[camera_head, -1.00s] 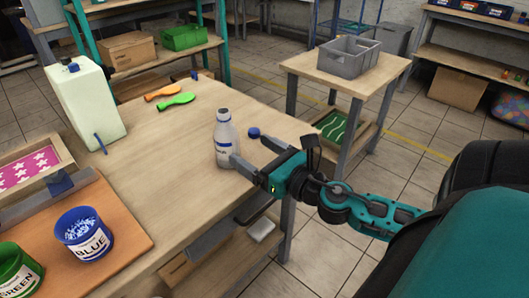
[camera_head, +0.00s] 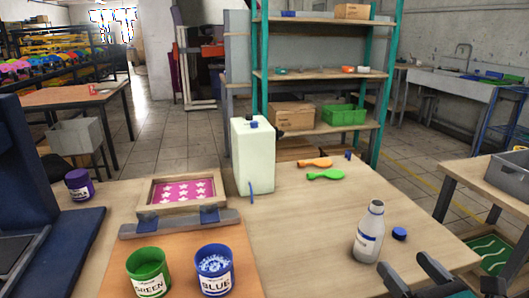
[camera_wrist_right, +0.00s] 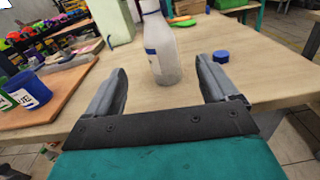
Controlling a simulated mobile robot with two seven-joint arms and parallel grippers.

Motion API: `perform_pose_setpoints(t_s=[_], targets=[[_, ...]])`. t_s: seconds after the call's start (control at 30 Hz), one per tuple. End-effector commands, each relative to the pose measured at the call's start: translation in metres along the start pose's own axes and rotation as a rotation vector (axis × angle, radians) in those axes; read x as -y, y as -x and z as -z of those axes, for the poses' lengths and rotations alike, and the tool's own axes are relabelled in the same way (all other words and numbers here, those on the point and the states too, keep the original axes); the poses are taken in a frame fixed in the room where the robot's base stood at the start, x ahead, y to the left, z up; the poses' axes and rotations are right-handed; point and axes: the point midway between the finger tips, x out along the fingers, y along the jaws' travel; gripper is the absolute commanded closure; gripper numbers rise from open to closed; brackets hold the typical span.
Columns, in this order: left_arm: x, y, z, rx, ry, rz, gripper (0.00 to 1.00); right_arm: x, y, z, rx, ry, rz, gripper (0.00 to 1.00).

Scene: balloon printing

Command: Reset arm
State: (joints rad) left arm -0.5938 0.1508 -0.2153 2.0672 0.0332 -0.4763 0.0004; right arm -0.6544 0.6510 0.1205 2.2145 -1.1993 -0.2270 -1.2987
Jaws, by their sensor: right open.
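My right gripper (camera_head: 408,274) is at the lower right of the head view, over the table's front edge. Its two fingers are spread and empty; they also show in the right wrist view (camera_wrist_right: 163,88). A white bottle with a blue label (camera_head: 369,232) stands upright and uncapped on the table, just beyond the fingers. In the right wrist view the bottle (camera_wrist_right: 160,50) appears between the fingers, farther out. A blue cap (camera_head: 399,234) lies on the table to the right of the bottle. My left gripper is not in view.
A side table with a grey bin (camera_head: 510,172) stands right.

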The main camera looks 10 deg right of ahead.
Motion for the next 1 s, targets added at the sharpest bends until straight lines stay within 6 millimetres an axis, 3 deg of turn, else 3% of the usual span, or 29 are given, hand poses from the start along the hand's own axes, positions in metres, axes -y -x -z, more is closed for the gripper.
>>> perform_pose_setpoints(t_s=[0.13, 0.27, 0.37, 0.5, 0.6, 0.7, 0.8, 1.0], targets=[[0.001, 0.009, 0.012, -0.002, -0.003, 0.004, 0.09, 0.000, 0.006, 0.017, -0.064, -0.370, 0.068, 0.13], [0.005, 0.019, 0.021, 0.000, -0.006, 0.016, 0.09, -0.010, 0.018, 0.049, -0.138, -0.950, 0.195, 0.13], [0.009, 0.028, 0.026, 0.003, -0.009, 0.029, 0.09, -0.030, 0.030, 0.077, -0.180, -1.452, 0.326, 0.13], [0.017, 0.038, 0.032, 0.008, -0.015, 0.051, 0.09, -0.075, 0.047, 0.111, -0.204, -2.129, 0.547, 0.13], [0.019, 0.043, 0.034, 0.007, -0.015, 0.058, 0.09, -0.107, 0.057, 0.126, -0.200, -2.497, 0.698, 0.13], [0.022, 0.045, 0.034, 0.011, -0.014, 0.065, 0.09, -0.131, 0.062, 0.133, -0.188, -2.738, 0.811, 0.13], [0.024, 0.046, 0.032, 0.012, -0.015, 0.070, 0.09, -0.143, 0.065, 0.138, -0.178, -2.860, 0.875, 0.13], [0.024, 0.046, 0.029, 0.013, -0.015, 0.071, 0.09, -0.146, 0.066, 0.140, -0.175, -2.896, 0.895, 0.13]])
